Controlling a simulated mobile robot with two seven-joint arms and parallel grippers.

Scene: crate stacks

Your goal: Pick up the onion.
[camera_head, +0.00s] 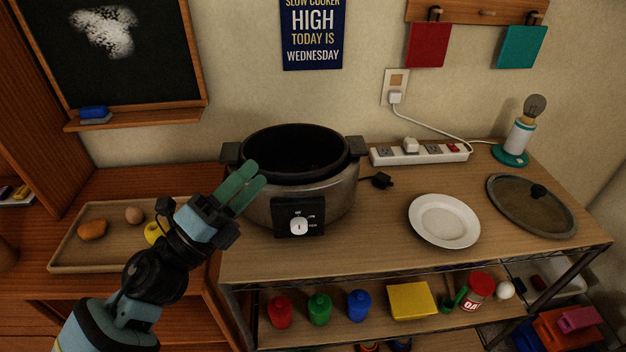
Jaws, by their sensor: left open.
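A wooden tray (75,258) on the left counter holds several food items. A small round brownish item (134,215) near its back looks most like the onion, though it is too small to be sure. An orange-brown lumpy item (92,230) lies left of it. A yellow item (153,233) lies to the right, partly hidden by my left arm. My left gripper (255,176) is open and empty, with its green fingers in front of the slow cooker's left side. It is right of the tray and apart from its items. My right gripper is not in view.
The open, empty slow cooker (335,200) stands on the wooden table. A white plate (444,221), a lid (532,210), a power strip (420,153) and a lamp (519,140) are to its right. Jars and boxes fill the shelf below.

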